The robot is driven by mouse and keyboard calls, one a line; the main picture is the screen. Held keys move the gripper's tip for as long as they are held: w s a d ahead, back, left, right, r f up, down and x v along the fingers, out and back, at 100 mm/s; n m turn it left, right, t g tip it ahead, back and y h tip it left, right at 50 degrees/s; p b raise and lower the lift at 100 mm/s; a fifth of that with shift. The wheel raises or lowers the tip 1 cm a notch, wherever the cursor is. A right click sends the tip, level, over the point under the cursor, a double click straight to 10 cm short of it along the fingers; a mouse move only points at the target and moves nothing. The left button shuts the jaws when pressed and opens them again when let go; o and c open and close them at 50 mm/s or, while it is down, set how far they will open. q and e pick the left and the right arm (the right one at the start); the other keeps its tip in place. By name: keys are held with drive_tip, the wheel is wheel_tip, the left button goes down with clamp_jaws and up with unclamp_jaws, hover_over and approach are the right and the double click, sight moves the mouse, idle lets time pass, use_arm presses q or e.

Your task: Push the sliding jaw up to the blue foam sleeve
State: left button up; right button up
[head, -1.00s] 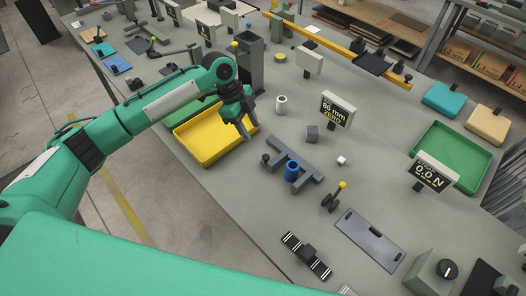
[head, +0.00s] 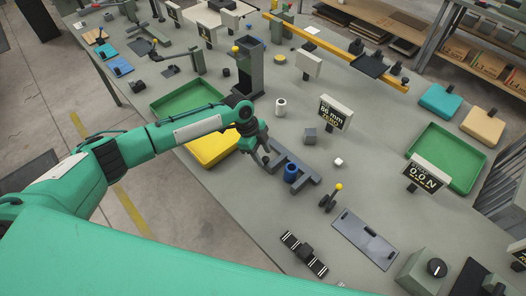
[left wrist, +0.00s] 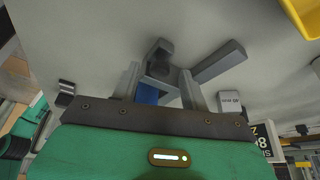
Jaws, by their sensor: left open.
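A grey caliper-like frame (head: 303,171) lies on the bench, with a blue foam sleeve (head: 291,172) standing between its jaws. Its sliding jaw appears to be at the upper-left end, largely hidden behind my left gripper (head: 264,158). The gripper is open and low at that end, apart from the sleeve. In the left wrist view a dark knob-like part (left wrist: 160,56) shows beyond and between the two fingers (left wrist: 161,88). Contact with the jaw cannot be told. My right gripper is not in view.
A yellow tray (head: 213,151) lies just left of the gripper. A display (head: 333,112) reading 86 mm, a grey cube (head: 310,136) and a white cylinder (head: 280,107) stand behind the frame. A small yellow-topped lever (head: 330,197) stands in front of it.

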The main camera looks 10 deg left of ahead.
use_arm(q)
drive_tip(key=shift+d+f, duration=0.15)
drive_tip(key=shift+f, duration=0.2)
clamp_jaws()
drive_tip(key=s+d, duration=0.1)
drive_tip(key=d, duration=0.1)
drive_tip(key=s+d, duration=0.2)
drive_tip(key=shift+d+p, duration=0.2)
drive_tip(key=shift+p, duration=0.1)
drive_tip(key=shift+c, duration=0.5)
unclamp_jaws()
drive_tip(key=shift+s, duration=0.1)
drive_tip(key=shift+o, duration=0.5)
drive_tip(key=shift+d, duration=0.25)
drive_tip(key=shift+r, duration=0.1)
